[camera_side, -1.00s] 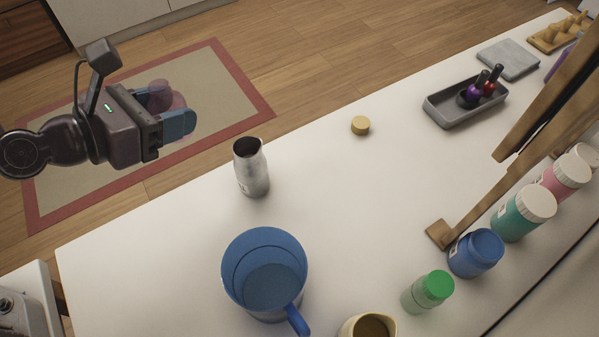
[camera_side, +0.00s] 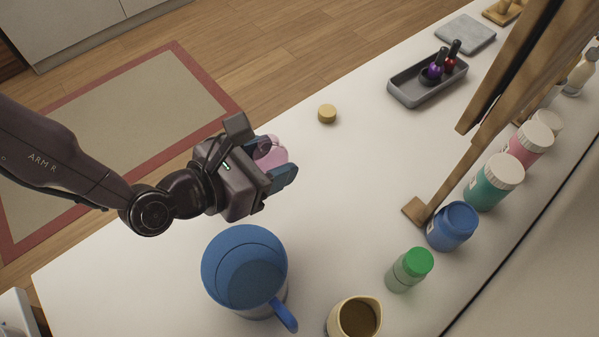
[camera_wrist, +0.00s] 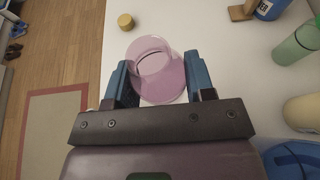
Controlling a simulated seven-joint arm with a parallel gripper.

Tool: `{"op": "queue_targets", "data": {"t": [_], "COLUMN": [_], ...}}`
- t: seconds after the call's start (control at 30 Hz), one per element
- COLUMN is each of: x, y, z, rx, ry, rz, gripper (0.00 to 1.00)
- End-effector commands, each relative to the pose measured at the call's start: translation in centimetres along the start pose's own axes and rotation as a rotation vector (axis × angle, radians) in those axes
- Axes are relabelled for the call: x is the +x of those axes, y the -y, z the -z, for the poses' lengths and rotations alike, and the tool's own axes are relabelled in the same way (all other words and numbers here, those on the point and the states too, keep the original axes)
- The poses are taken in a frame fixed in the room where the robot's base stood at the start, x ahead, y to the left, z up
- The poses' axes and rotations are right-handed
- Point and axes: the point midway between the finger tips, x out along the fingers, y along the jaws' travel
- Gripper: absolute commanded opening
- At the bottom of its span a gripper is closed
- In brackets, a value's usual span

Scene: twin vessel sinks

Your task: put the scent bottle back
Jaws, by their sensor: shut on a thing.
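My gripper (camera_side: 276,163) is shut on a pink, see-through scent bottle (camera_side: 268,150), held over the near-left part of the white counter. The side view shows only part of the bottle, past the fingers. In the wrist view the bottle (camera_wrist: 165,90) sits between the two blue fingers, its round rim toward the camera. I cannot tell its height above the counter.
A blue mug (camera_side: 224,262) stands close in front of my gripper. A gold cap (camera_side: 327,114) lies beyond it. Several jars, a cream jug (camera_side: 335,318) and a wooden stand (camera_side: 416,211) line the right. The counter's middle is clear.

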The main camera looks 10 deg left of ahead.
Motion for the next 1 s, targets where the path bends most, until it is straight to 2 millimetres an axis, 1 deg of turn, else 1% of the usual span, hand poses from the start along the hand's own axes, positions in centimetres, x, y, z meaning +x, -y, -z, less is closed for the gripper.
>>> {"op": "queue_targets", "data": {"t": [0.03,0.1,0.2,0.3,0.47,0.6,0.7,1.0], "x": [1.3,2.9,4.7,5.7,6.7,7.7,8.0,8.1], "y": [0.2,0.2,0.3,0.2,0.2,0.3,0.2,0.2], "z": [0.7,1.6,2.5,3.0,3.5,5.4,6.3,6.4], "rx": [0.0,0.001,0.002,0.0,0.001,0.001,0.001,0.0], "ry": [-0.002,-0.002,0.0,0.0,0.001,-0.002,0.0,0.001], "rz": [0.001,0.001,0.001,0.0,0.0,0.0,0.0,0.0], "gripper": [0.23,0.23,0.23,0.23,0.23,0.23,0.23,0.23]}}
